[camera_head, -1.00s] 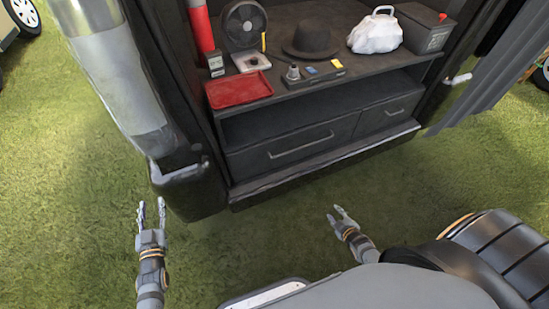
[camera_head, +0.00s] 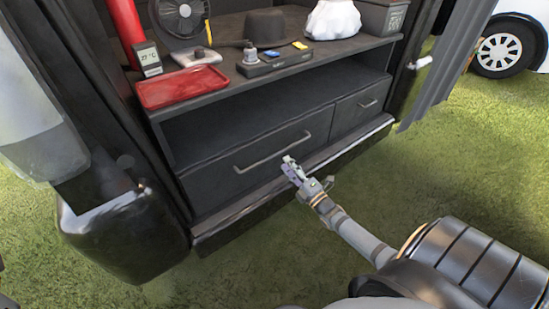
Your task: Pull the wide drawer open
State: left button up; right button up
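The wide drawer (camera_head: 215,187) is the dark left-hand drawer front under the shelf, and it stands closed. Its long metal handle (camera_head: 262,160) runs across its front. My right gripper (camera_head: 289,165) is in front of the drawer, just below the right half of the handle. Its two fingers point up and left toward the handle, and they appear a little apart with nothing between them. Whether they touch the handle cannot be told. My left gripper is out of view.
A narrower drawer (camera_head: 356,110) with its own handle is to the right. The shelf above holds a red tray (camera_head: 180,88), a dark hat (camera_head: 267,25) and a white bag (camera_head: 333,20). A sill (camera_head: 245,204) runs below the drawers. Grass (camera_head: 440,165) lies in front.

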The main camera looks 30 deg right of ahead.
aim_at(278, 154)
jog(key=b+x, duration=0.3)
jog(key=x, duration=0.3)
jog(key=shift+w, duration=0.35)
grip_shut()
